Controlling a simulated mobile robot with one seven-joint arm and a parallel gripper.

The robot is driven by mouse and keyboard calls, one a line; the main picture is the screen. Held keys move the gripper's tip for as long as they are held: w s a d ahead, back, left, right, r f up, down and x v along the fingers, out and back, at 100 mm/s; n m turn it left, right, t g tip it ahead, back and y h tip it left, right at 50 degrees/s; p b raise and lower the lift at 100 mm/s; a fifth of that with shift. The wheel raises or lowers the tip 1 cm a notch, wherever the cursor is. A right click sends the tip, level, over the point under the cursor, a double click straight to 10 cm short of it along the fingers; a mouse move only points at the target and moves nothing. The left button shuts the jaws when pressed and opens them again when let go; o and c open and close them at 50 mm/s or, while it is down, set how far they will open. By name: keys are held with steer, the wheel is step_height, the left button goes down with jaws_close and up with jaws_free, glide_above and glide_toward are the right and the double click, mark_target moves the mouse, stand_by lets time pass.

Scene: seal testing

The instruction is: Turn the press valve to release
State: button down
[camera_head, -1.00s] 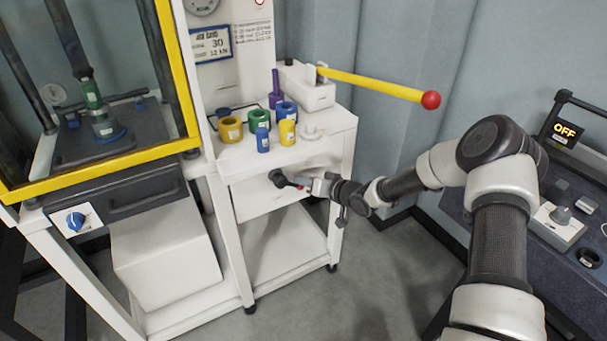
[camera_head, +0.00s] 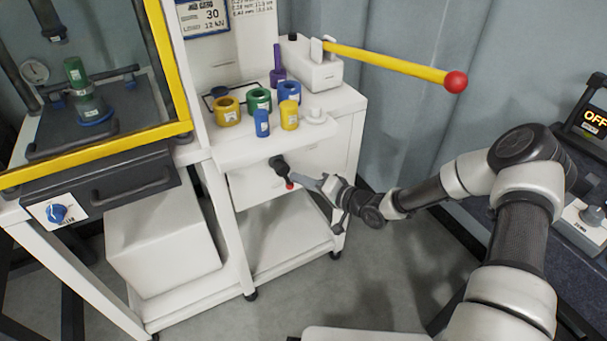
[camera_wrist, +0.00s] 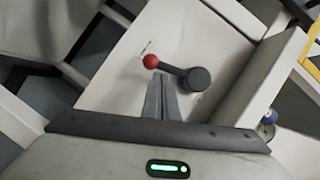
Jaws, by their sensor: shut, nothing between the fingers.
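The press valve (camera_head: 281,168) is a black hub with a short lever ending in a red ball, on the white cabinet front below the bench top. In the head view its lever points down and slightly right. The wrist view shows the black hub (camera_wrist: 198,79) at right and the red ball (camera_wrist: 151,61) at left. My gripper (camera_head: 304,181) is just right of the lever near its ball. In the wrist view its grey fingers (camera_wrist: 165,80) are together and empty, with tips just under the lever beside the ball. I cannot tell whether they touch it.
A bench (camera_head: 343,103) above holds coloured rings and cylinders (camera_head: 259,100). A long yellow handle with a red ball (camera_head: 385,62) sticks out rightward above my arm. Floor in front is free.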

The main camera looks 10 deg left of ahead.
steer(key=shift+s+a+f+b, duration=0.4)
steer(key=shift+a+f+b, duration=0.1)
steer(key=shift+f+b, duration=0.1)
steer(key=shift+s+a, duration=0.1)
steer(key=shift+a, duration=0.05)
stand_by(0.3)
steer(key=shift+s, duration=0.1)
